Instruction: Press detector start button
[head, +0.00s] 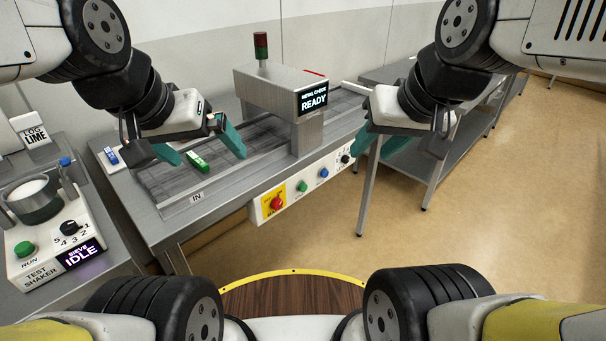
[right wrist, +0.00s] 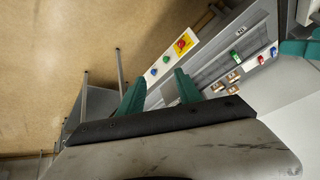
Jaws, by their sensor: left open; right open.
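The metal detector (head: 285,90) stands over the conveyor with its display reading "METAL CHECK READY". Its front control panel (head: 262,213) carries a red stop button on yellow (head: 277,203), a green button (head: 302,186), a blue button (head: 323,172) and a black knob (head: 345,158). The right wrist view also shows the green button (right wrist: 166,59) and blue button (right wrist: 153,72). Which button is start is not legible. My right gripper (head: 390,145) is open and empty, right of the panel, apart from the buttons. My left gripper (head: 204,147) is open above the conveyor's left end, near a green block (head: 197,161).
A blue block (head: 111,155) lies left of the belt. A test shaker (head: 50,240) reading "IDLE" stands at left with its own green RUN button (head: 25,249). A red-green stack light (head: 261,46) tops the detector. Metal tables stand behind my right gripper. Floor before the panel is clear.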

